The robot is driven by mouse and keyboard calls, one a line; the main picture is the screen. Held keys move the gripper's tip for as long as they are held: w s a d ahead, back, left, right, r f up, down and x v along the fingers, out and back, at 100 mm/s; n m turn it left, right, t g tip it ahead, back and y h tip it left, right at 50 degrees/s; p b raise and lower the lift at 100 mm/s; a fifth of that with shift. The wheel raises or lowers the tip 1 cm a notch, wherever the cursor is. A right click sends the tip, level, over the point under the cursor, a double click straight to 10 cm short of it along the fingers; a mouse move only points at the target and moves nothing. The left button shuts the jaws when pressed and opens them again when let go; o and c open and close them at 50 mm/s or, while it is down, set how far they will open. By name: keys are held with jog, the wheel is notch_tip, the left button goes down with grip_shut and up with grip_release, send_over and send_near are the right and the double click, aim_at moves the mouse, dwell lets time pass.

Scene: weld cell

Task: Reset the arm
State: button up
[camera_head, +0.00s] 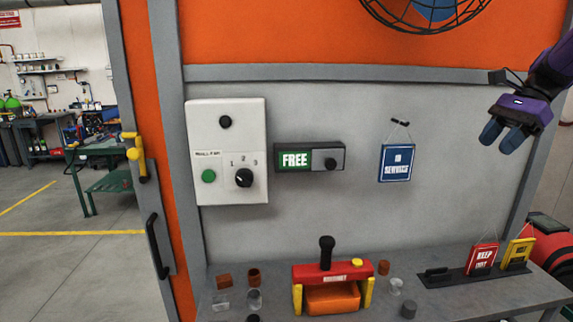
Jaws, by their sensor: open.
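My gripper (503,135) is at the upper right of the head view, on the end of my purple arm. Its blue-grey fingers point down and to the left. It is open, with nothing seen between the fingers. It hangs in front of the grey panel's right side, above the signs on the bench and apart from them.
A white control box (230,182), a green FREE indicator (295,160) and a blue IN SERVICE sign (397,163) are on the wall. A red press-like device (331,273), small cups, a red sign (482,257) and a yellow sign (517,251) stand on the bench (460,296).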

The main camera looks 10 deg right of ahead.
jog(key=s+a+f+n+t+h, duration=0.2)
jog(key=s+a+n+h, duration=0.1)
jog(key=s+a+n, duration=0.5)
jog(key=s+a+f+n+t+h, duration=0.2)
jog(key=s+a+n+t+h, duration=0.1)
jog(key=s+a+n, duration=0.5)
jog(key=s+a+h, duration=0.1)
jog(key=s+a, duration=0.2)
jog(key=s, duration=0.1)
jog(key=shift+s+a+f+n, duration=0.2)
jog(key=shift+f+n, duration=0.1)
jog(key=shift+n, duration=0.1)
